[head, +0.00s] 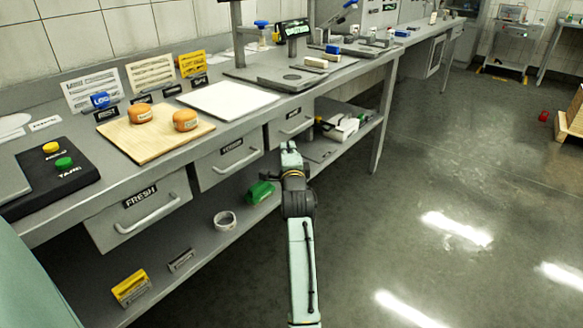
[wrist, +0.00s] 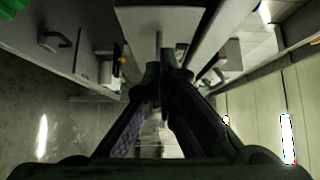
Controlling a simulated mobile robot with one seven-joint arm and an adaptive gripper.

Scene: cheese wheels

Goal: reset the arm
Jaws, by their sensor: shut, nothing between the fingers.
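My arm (head: 302,260) reaches up from the bottom middle of the head view, in front of the bench drawers. Its far end is by the bench front, and I cannot make out the fingers there. In the wrist view the two dark fingers of my gripper (wrist: 167,65) come together at the tips, with nothing between them. Two orange cheese wheels (head: 140,113) (head: 185,120) rest on a wooden board (head: 140,146) on the bench, apart from my arm.
The grey bench carries a white board (head: 228,101), a black pad with yellow and green buttons (head: 55,175), and a scale (head: 290,78). Drawers (head: 140,205) line its front. A lower shelf holds a tape roll (head: 225,221) and green box (head: 260,192).

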